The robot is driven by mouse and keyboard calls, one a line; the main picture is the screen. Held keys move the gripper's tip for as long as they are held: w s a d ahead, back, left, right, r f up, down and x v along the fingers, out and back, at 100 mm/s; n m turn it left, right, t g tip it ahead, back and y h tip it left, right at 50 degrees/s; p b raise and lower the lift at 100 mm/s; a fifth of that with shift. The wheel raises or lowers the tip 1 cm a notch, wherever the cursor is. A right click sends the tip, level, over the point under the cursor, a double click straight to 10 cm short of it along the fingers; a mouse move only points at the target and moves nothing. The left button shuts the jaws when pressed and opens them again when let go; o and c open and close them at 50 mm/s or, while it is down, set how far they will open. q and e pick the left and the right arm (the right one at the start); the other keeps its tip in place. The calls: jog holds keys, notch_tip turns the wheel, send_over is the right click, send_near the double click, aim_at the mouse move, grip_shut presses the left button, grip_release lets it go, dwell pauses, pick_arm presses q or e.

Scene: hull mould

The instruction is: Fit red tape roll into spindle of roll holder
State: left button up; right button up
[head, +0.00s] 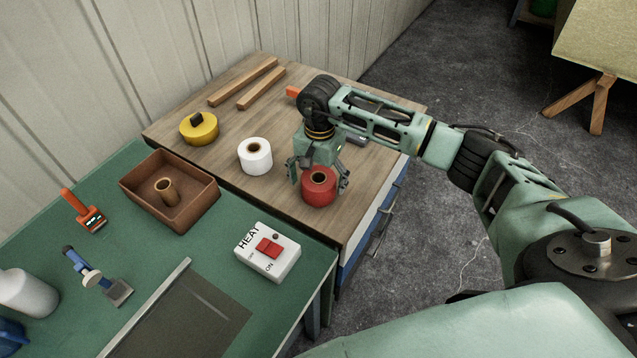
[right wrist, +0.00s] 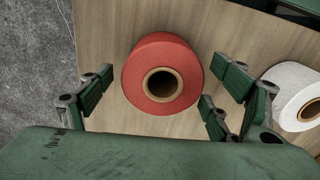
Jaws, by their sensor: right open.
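The red tape roll (head: 319,188) lies flat on the wooden top, near its front right edge. In the right wrist view the red roll (right wrist: 147,72) shows its tan core facing the camera. My right gripper (head: 319,178) is open above the roll, with fingers on both sides of it. In the right wrist view the fingers (right wrist: 160,97) stand apart from the roll, with gaps showing. The brown open box (head: 197,208) on the green bench has an upright hollow post (head: 166,191) inside, seemingly the roll holder and its spindle; the post is bare. My left gripper is out of view.
A white roll (head: 255,156) stands left of the red one, and a yellow roll-like item (head: 199,129) is farther left. Two wooden sticks (head: 243,82) lie at the back. The HEAT switch box (head: 267,251) is on the green bench (head: 132,250), right of the brown box.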

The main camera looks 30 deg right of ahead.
jog(key=c, duration=1.4)
